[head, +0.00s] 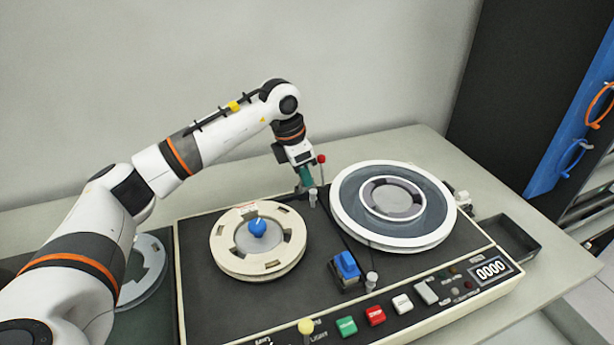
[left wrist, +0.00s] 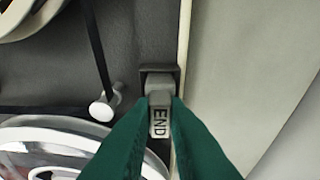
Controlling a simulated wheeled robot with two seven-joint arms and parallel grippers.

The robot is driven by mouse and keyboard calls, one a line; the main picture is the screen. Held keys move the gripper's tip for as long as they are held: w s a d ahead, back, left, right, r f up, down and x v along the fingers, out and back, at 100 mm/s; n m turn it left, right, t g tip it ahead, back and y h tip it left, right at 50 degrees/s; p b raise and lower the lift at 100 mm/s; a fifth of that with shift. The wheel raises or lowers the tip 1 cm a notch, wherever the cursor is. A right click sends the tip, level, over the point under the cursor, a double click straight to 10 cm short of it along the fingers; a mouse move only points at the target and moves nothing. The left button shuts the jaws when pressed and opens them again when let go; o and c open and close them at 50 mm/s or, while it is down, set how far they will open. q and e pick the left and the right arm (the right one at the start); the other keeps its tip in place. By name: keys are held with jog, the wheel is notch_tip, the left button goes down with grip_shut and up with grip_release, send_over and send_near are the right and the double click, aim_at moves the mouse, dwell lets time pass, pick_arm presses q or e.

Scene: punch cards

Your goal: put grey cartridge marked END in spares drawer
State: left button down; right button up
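The grey cartridge marked END (left wrist: 160,122) shows in the left wrist view, upright letters running along it, at a small dark holder (left wrist: 160,70) on the machine's edge. My left gripper (left wrist: 160,100) has its green fingertips on both sides of the cartridge, close against it. In the head view my left gripper (head: 306,178) is low at the back edge of the machine, between the two reels, and hides the cartridge. An open dark drawer (head: 532,246), which looks like the spares drawer, sticks out at the machine's right side. My right gripper is not in view.
A cream reel with a blue knob (head: 226,255) and a larger white-rimmed reel (head: 433,236) lie on the machine. A red-topped lever (head: 321,158) stands beside my gripper. A blue block (head: 346,265) and several buttons are in front. The table behind is clear.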

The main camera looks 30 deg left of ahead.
pick_arm(q)
jog(key=shift+w+d+p+v, duration=0.15)
jog(key=shift+p+v, duration=0.6)
jog(key=shift+v, duration=0.25)
jog(key=shift+w+d+p+v, duration=0.2)
jog(key=shift+p+v, duration=0.5)
jog(key=shift+v, duration=0.3)
jog(key=shift+w+d+p+v, duration=0.1)
jog(key=shift+w+p+v, duration=0.05)
jog(key=shift+p+v, duration=0.7)
jog(key=shift+r, duration=0.3)
